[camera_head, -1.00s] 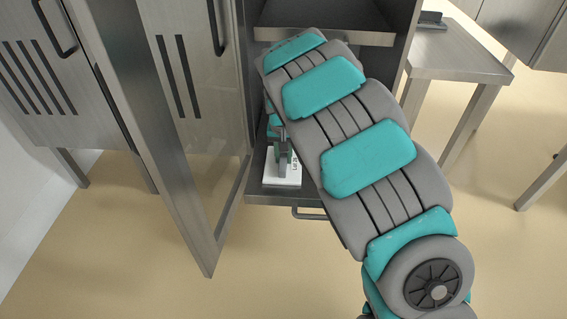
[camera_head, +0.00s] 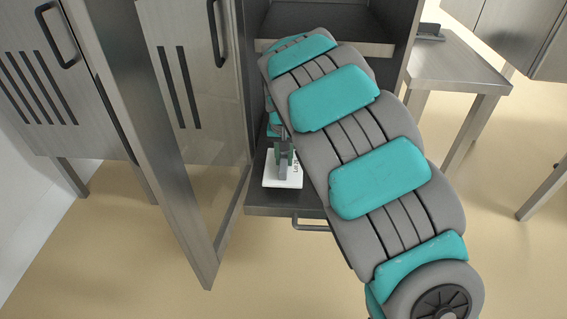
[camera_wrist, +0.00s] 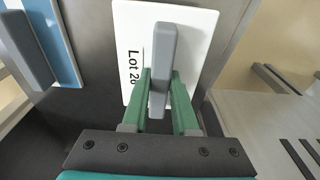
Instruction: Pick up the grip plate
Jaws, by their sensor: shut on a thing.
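The grip plate is a white plate (camera_wrist: 190,40) with a grey upright handle (camera_wrist: 163,60) and black "Lot" lettering, partly hidden by my gripper. In the head view the white plate (camera_head: 284,182) is at the dark shelf of the open cabinet, left of my arm. My gripper (camera_wrist: 160,100) has its green fingers on both sides of the grey handle and is shut on it. It also shows small in the head view (camera_head: 283,157). I cannot tell whether the plate touches the shelf.
A second plate, blue and white (camera_wrist: 52,40), with a grey handle (camera_wrist: 25,45) is left in the wrist view. The open cabinet door (camera_head: 150,140) stands left of the shelf (camera_head: 285,208). An upper shelf (camera_head: 330,50) is above. A steel table (camera_head: 455,65) stands right.

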